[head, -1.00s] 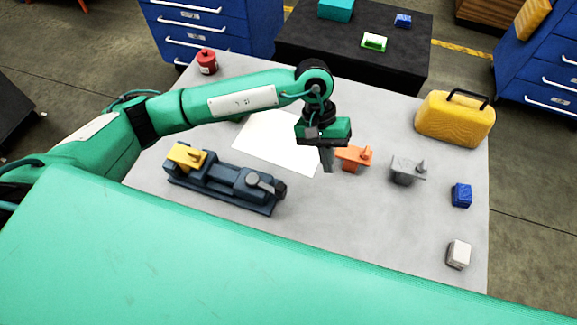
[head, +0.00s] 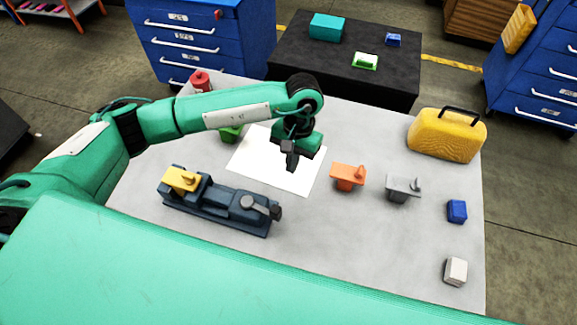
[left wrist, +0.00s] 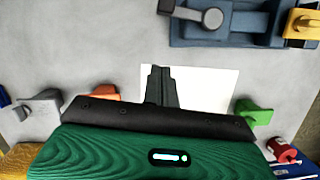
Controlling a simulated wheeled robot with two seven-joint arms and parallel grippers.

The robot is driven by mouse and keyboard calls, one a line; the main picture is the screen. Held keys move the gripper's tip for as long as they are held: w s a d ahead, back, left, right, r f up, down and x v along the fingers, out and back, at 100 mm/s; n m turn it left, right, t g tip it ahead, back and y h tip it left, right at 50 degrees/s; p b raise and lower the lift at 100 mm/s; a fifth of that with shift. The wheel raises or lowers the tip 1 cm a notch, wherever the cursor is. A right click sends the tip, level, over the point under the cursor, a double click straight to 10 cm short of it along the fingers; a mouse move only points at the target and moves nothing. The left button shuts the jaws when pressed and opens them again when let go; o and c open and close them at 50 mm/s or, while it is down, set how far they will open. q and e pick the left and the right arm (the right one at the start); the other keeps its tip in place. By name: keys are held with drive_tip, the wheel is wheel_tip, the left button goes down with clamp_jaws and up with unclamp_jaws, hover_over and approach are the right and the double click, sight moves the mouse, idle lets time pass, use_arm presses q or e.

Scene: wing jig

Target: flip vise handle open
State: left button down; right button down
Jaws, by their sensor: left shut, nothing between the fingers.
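The dark blue-grey vise (head: 222,205) lies on the grey table at the left front, with a yellow part (head: 181,179) at its left end. Its handle, a grey lever with a round knob (head: 247,202), is at its right end and also shows in the left wrist view (left wrist: 212,18). My left gripper (head: 290,163) is above the white sheet, behind and to the right of the vise and apart from it. Its fingers (left wrist: 160,86) are shut and empty. My right gripper is not in view.
An orange part (head: 347,175) and a grey part (head: 402,187) stand right of the white sheet (head: 255,168). A green part (head: 231,134) and a red canister (head: 201,82) are behind. A yellow case (head: 446,135), blue block (head: 457,211) and white block (head: 455,271) are at the right.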

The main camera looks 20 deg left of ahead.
use_arm(q)
drive_tip(key=s+a+f+p, duration=0.1)
drive_tip(key=s+f+p, duration=0.5)
drive_tip(key=f+p, duration=0.1)
drive_tip(key=shift+a+f, duration=0.15)
drive_tip(key=shift+f, duration=0.2)
